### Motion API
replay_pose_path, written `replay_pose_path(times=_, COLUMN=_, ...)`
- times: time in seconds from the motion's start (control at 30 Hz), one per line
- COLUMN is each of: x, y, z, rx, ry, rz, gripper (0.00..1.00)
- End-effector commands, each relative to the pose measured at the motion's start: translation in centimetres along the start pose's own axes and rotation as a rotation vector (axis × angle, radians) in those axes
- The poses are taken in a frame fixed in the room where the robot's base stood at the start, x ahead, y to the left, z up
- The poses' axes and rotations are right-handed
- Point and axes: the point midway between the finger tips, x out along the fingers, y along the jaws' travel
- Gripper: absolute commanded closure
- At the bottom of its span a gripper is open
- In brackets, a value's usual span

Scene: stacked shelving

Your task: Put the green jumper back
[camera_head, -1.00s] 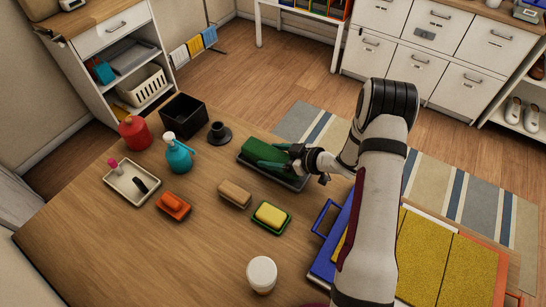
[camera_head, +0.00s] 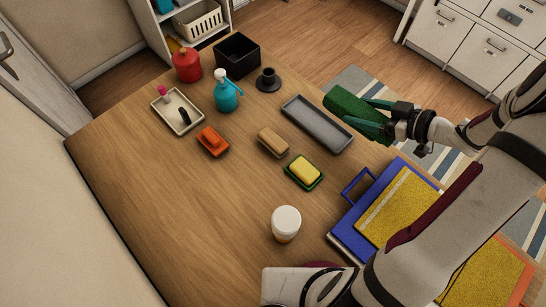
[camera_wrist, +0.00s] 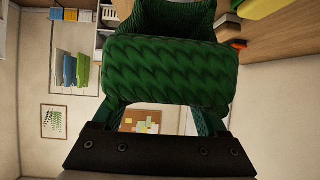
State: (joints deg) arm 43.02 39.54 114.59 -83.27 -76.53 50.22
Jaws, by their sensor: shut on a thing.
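The green jumper (camera_head: 357,115) is a folded knitted bundle held up at the right of the table, clear of the grey tray. In the wrist view the green jumper (camera_wrist: 168,72) fills the space between the jaws, with its cable knit showing. My gripper (camera_head: 388,118) is shut on its right end. The long grey tray (camera_head: 317,124) lies empty on the table, just left of the jumper.
A white cup (camera_head: 286,222), yellow sponge (camera_head: 304,171), brush (camera_head: 273,142), teal bottle (camera_head: 226,93), red bottle (camera_head: 187,66) and black box (camera_head: 237,56) stand on the table. White drawers (camera_head: 470,45) are at the back right.

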Motion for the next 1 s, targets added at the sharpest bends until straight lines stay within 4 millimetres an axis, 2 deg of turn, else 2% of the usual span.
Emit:
replay_pose_path(times=0.13, x=1.2, y=-4.8, z=-1.1, rx=-0.093, ry=-0.006, rz=-0.157, gripper=0.82)
replay_pose_path(times=0.2, x=1.5, y=-7.9, z=-1.6, rx=-0.150, ry=-0.008, rz=-0.256, gripper=0.82)
replay_pose_path(times=0.3, x=1.5, y=-12.5, z=-2.2, rx=-0.235, ry=-0.006, rz=-0.411, gripper=0.82)
replay_pose_path(times=0.4, x=1.0, y=-16.2, z=-2.5, rx=-0.300, ry=-0.002, rz=-0.539, gripper=0.82)
replay_pose_path(times=0.57, x=1.0, y=-19.3, z=-2.5, rx=-0.348, ry=0.006, rz=-0.636, gripper=0.82)
replay_pose_path(times=0.67, x=3.4, y=-21.2, z=-2.0, rx=-0.347, ry=0.006, rz=-0.648, gripper=0.82)
replay_pose_path(times=0.83, x=8.5, y=-24.7, z=-1.2, rx=-0.349, ry=0.005, rz=-0.647, gripper=0.82)
replay_pose_path(times=1.0, x=11.3, y=-26.4, z=-0.7, rx=-0.349, ry=0.004, rz=-0.639, gripper=0.82)
